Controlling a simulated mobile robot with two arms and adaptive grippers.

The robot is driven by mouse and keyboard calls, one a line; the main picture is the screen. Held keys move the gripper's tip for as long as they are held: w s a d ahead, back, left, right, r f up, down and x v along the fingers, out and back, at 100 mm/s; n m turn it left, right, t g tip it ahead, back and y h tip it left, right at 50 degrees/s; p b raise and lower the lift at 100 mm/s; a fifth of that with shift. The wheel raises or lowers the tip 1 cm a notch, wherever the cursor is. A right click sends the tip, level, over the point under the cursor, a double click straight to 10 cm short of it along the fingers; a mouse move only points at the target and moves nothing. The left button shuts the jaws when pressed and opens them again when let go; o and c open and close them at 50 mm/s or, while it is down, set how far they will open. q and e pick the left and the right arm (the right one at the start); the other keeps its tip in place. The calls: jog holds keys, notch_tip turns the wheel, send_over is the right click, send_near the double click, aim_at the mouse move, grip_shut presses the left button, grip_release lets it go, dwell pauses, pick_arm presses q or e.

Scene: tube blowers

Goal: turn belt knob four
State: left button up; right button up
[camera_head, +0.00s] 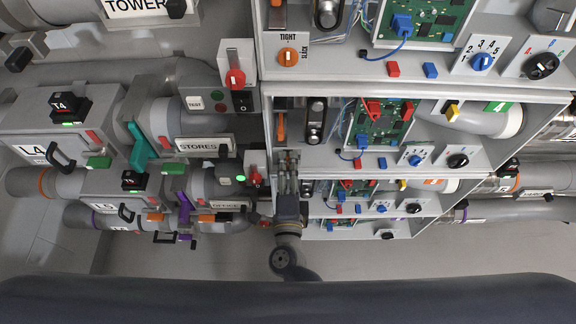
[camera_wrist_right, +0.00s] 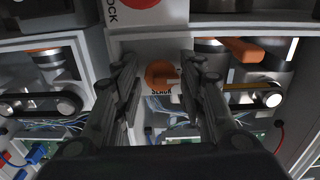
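In the right wrist view an orange round belt knob (camera_wrist_right: 160,75) sits on a light panel, with the word SLACK printed beneath it. My right gripper (camera_wrist_right: 158,62) is open, with one finger on each side of this knob; I see a gap on both sides. In the head view my right gripper (camera_head: 286,160) is at the left edge of the lower cabinets and hides the panel behind it. Another orange knob (camera_head: 289,57) marked TIGHT and SLACK shows uncovered on the upper cabinet. My left gripper is not in view.
Belt and pulleys (camera_wrist_right: 52,98) lie left of the fingers in the wrist view; an orange bar (camera_wrist_right: 242,50) is at the right. A red switch (camera_head: 235,78) on a white box and several pipes stand left of the cabinets. Blue selector knobs (camera_head: 481,61) are further right.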

jog(key=s, duration=1.2)
dwell(0.4)
jog(key=s+d+f+n+g+y, duration=0.1)
jog(key=s+d+f+n+g, duration=0.15)
jog(key=f+n, duration=0.45)
jog(key=s+d+f+n+g+y, duration=0.1)
jog(key=s+f+n+g+y, duration=0.15)
jog(key=f, duration=0.95)
jog(key=s+d+f+n+g+y, duration=0.1)
jog(key=s+f+n+g, duration=0.3)
jog(key=f, duration=0.5)
jog(key=s+d+f+n+g+h, duration=0.4)
jog(key=s+d+f+n+g, duration=0.2)
jog(key=s+d+f, duration=0.9)
jog(key=s+d+g, duration=0.2)
jog(key=s+d, duration=0.1)
jog(key=d, duration=0.1)
jog(key=shift+s+f+n, duration=0.15)
jog(key=shift+s+n, duration=0.2)
jog(key=shift+s, duration=0.05)
jog(key=shift+h, duration=0.25)
